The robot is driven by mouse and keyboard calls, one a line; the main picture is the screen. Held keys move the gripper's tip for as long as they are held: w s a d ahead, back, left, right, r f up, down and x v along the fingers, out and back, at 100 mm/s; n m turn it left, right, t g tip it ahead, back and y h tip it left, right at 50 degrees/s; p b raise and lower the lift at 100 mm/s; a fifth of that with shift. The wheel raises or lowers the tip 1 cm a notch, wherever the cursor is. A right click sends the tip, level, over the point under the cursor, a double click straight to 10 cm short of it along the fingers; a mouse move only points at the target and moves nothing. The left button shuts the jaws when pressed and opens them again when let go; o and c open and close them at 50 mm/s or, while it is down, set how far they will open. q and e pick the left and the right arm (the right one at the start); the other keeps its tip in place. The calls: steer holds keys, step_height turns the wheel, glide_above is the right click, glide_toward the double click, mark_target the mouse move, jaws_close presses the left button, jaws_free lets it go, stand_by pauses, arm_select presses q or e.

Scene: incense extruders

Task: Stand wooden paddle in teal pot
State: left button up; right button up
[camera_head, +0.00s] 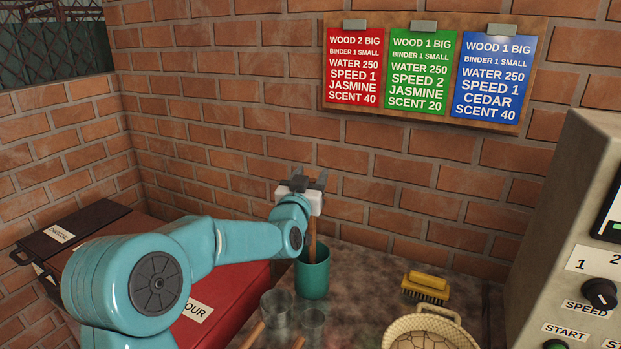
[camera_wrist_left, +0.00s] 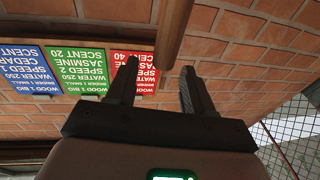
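The teal pot (camera_head: 313,278) stands on the stone counter below my left wrist in the head view. A brown wooden shaft, which looks like the wooden paddle (camera_head: 312,242), rises nearly upright from the pot's mouth. Its top is hidden behind my left wrist and its lower end is inside the pot. My left gripper (camera_head: 307,178) is above the pot and points at the brick wall. In the left wrist view its two fingers (camera_wrist_left: 159,88) are spread apart with nothing held between them. My right gripper is not in view.
Glass vessels (camera_head: 277,311) stand in front of the pot. A yellow brush (camera_head: 426,287) and a woven basket (camera_head: 388,338) are to the right. A red box (camera_head: 237,291) is left and a control machine (camera_head: 570,235) far right. Recipe cards (camera_head: 420,72) hang on the wall.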

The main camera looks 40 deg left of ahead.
arm_select(q)
steer(key=shift+f, duration=0.1)
steer(key=b+v, duration=0.4)
steer(key=v, duration=1.2)
steer(key=shift+d, duration=0.1)
stand_by(0.4)
